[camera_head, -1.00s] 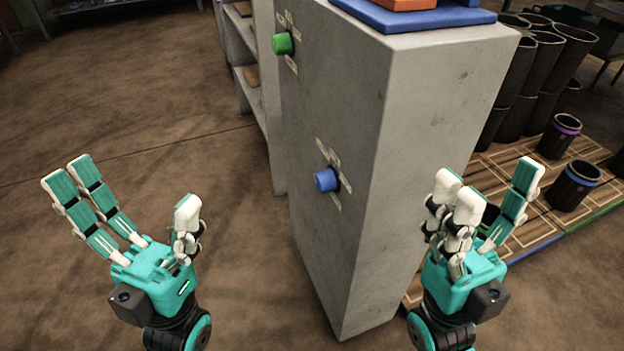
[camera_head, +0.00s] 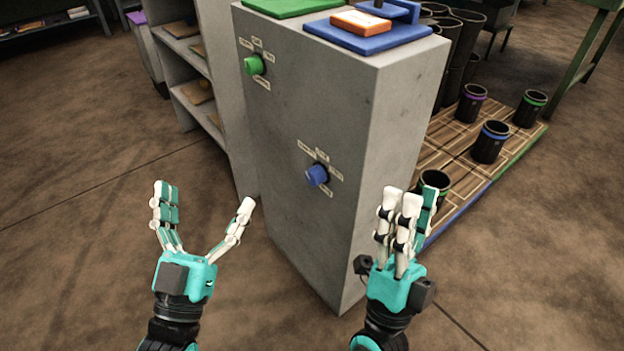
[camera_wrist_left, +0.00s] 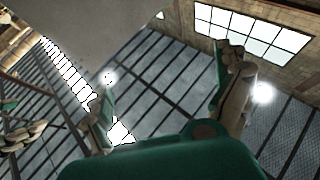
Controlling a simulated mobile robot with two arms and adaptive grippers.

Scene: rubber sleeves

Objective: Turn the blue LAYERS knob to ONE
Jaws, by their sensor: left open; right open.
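The blue knob (camera_head: 317,175) is on the side face of a grey concrete block (camera_head: 300,225), with small pale labels around it too small to read. A green knob (camera_head: 254,65) with similar labels sits higher and to the left on the same face. My left gripper (camera_head: 205,200) is open and empty, left of the block and apart from the blue knob. It also shows open in the left wrist view (camera_wrist_left: 165,100). My right gripper (camera_head: 408,205) is open and empty in front of the block's right side, to the lower right of the blue knob.
On top of the block lie a green plate (camera_head: 290,7) and a blue plate (camera_head: 365,38) with an orange piece. Shelves (camera_head: 185,50) stand behind to the left. Dark sleeves with coloured rings stand on a wooden pallet (camera_head: 450,150) at right. The floor at left is clear.

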